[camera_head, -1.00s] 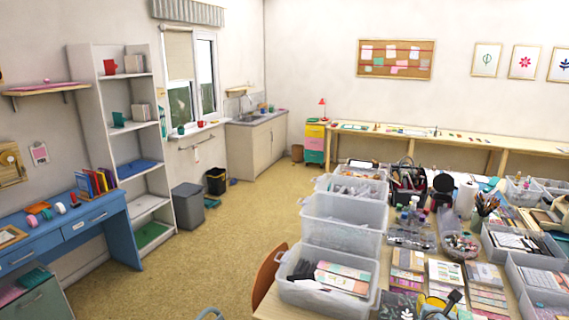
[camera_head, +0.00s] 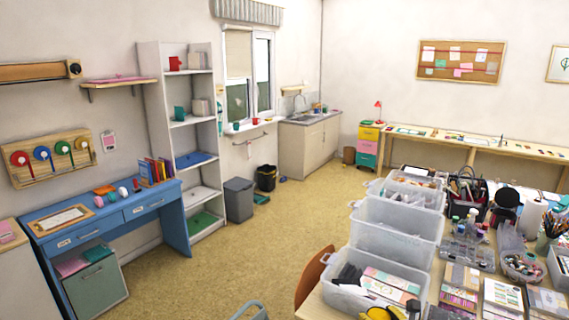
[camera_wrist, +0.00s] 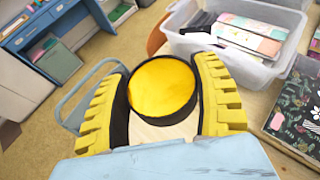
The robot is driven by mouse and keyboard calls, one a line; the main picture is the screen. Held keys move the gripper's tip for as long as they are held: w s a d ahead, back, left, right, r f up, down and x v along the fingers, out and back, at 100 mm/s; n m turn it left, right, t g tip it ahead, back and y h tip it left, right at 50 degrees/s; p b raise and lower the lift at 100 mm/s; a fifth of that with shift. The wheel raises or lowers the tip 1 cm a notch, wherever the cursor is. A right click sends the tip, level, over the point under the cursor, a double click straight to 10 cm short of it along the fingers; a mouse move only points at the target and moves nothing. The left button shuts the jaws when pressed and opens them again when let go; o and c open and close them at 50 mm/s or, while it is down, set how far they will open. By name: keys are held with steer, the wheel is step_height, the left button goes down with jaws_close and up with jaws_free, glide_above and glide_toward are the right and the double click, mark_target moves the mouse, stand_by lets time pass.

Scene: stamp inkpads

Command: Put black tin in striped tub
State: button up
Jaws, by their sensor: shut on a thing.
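In the wrist view my gripper (camera_wrist: 160,75) is shut on a round black tin (camera_wrist: 161,86). The tin has a black rim and a yellow top, and it sits between the two yellow ridged fingers. In the head view only a yellow part of my gripper (camera_head: 385,313) shows at the bottom edge, in front of the table's near corner. I cannot make out a striped tub in either view.
A clear plastic bin (camera_head: 378,292) with packs stands at the table's near corner, with more clear bins behind it. An orange chair (camera_head: 312,275) is beside the table. A blue desk (camera_head: 108,228) and a white shelf (camera_head: 157,130) line the left wall. Open floor lies between.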

steer(key=s+a+f+n+g+y, duration=0.1)
steer(key=s+a+n+y, duration=0.1)
steer(key=s+a, duration=0.3)
steer(key=s+a+f+n+g+y, duration=0.2)
steer(key=s+a+n+y, duration=0.1)
steer(key=a, duration=0.8)
steer(key=s+a+f+n+g+y, duration=0.1)
steer(key=s+a+n+g+y, duration=0.1)
steer(key=s+a, duration=0.4)
steer(key=a+n+y, duration=0.1)
steer(key=a, duration=0.1)
steer(key=shift+s+a+f+n, duration=0.25)
steer(key=shift+s+a+n, duration=0.05)
steer(key=shift+s+a, duration=0.05)
